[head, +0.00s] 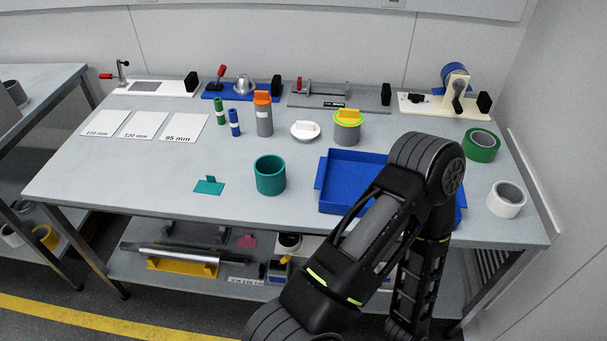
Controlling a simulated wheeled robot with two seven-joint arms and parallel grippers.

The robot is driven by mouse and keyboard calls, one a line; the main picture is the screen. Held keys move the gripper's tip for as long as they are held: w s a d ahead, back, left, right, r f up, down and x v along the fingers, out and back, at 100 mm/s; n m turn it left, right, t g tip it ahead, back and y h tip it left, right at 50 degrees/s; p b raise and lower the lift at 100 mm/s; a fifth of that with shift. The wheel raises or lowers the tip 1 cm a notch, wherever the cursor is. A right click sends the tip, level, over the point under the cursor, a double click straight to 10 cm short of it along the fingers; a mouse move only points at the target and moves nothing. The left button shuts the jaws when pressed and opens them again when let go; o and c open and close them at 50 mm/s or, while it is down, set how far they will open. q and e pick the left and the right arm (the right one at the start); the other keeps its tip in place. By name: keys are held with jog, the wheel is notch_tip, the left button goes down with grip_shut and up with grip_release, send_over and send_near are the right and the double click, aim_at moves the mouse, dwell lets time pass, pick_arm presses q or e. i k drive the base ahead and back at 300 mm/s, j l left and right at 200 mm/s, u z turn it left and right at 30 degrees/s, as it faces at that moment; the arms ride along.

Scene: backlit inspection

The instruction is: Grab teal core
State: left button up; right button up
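The teal core (270,182) is a short hollow cylinder standing upright on the grey table (130,178), near its front edge, left of the blue tray. Its open top faces up and nothing touches it. A flat teal piece with a small upright tab (209,186) lies just to its left. My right arm comes in from the bottom, bends over the tray and drops down in front of the table; I see no gripper fingers on it. My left gripper is not in view.
My arm partly hides the blue tray (332,182). A green roll (482,146) and a white roll (506,200) are at the right. Several capped cylinders and fixtures stand behind. The table left of the core is mostly clear. A lower shelf holds parts.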

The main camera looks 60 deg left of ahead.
aim_at(269, 169)
jog(key=i+j, duration=0.4)
jog(key=u, duration=2.6)
